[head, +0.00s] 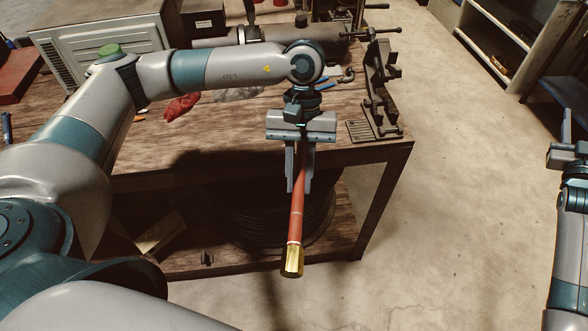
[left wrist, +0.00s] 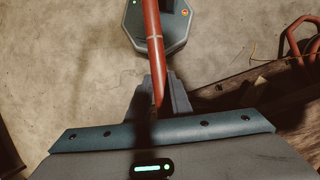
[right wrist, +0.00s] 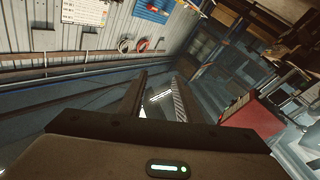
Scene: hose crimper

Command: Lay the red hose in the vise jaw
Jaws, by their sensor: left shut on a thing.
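The red hose (head: 296,215) has a brass fitting (head: 292,262) on its lower, nearer end. My left gripper (head: 299,186) is shut on the hose and holds it in the air in front of the bench's front edge. The left wrist view shows the hose (left wrist: 152,40) between the fingers (left wrist: 152,98); its far end is hidden. A dark metal vise (head: 380,88) stands on the bench's right end, right of and behind my left gripper. Its jaw details are too small to tell. My right gripper (head: 566,152) is at the right picture edge; its fingers (right wrist: 158,98) are apart and empty.
The wooden bench (head: 345,156) has a lower shelf with a dark coil (head: 270,215). A red cloth (head: 181,107) and blue-handled tools (head: 330,78) lie on top. The floor (head: 460,180) right of the bench is clear.

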